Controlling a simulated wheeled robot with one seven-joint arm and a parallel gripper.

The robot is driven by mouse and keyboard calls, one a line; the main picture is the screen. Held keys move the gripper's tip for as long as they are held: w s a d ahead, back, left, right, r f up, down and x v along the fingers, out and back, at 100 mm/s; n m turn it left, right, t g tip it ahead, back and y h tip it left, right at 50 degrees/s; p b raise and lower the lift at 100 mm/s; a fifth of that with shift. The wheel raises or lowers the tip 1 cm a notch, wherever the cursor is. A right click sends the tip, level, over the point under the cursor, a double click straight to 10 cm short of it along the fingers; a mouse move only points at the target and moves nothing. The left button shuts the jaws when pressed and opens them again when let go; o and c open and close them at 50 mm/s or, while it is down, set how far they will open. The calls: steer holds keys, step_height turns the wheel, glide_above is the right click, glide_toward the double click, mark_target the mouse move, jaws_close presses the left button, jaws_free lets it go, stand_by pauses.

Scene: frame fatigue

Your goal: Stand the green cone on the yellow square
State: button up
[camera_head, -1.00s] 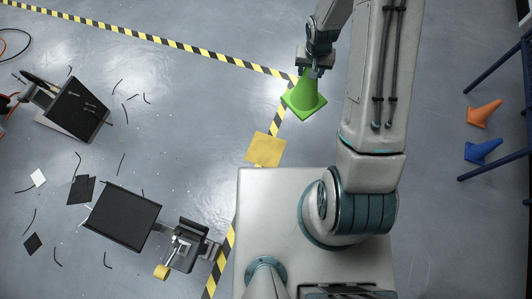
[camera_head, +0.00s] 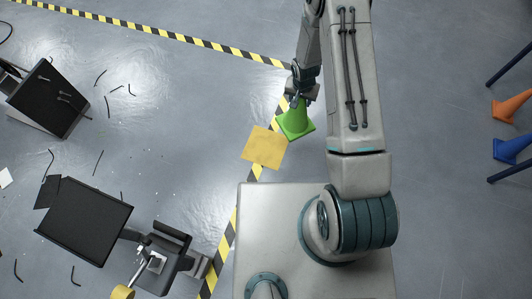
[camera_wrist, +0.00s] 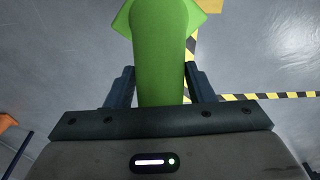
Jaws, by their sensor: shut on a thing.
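The green cone (camera_head: 296,122) is upright with its square base down, just right of the yellow square (camera_head: 262,148) in the head view. The base's lower left edge appears close to the square's upper right corner; I cannot tell whether it is above the floor. My gripper (camera_head: 299,97) is shut on the upper part of the cone. In the wrist view the cone (camera_wrist: 160,50) stands between the two dark fingers of my gripper (camera_wrist: 160,88). The yellow square (camera_wrist: 208,5) shows only partly behind the cone's base there.
Black-and-yellow tape (camera_head: 180,36) runs across the floor and past the square. Fallen black-panelled equipment (camera_head: 88,222) and scattered strips lie at left. An orange cone (camera_head: 511,106) and a blue cone (camera_head: 513,148) lie at far right by blue legs. Floor around the square is mostly clear.

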mark_target(293, 119)
steer(key=shift+m, duration=0.3)
steer(key=f+b, duration=0.2)
steer(key=f, duration=0.2)
steer(key=f+b, duration=0.2)
steer(key=f, duration=0.3)
steer(key=f+b, duration=0.3)
steer(key=f, duration=0.1)
steer(key=shift+a+f, duration=0.15)
steer(key=shift+a, duration=0.25)
steer(key=shift+a+f, duration=0.2)
steer(key=shift+f, duration=0.05)
steer(key=a+f+b, duration=0.6)
steer(key=a+f, duration=0.4)
steer(key=a, duration=0.1)
steer(key=shift+w+f, duration=0.3)
steer(key=shift+w, duration=0.1)
steer(key=shift+a, duration=0.1)
steer(key=shift+f, duration=0.1)
steer(key=o, duration=1.5)
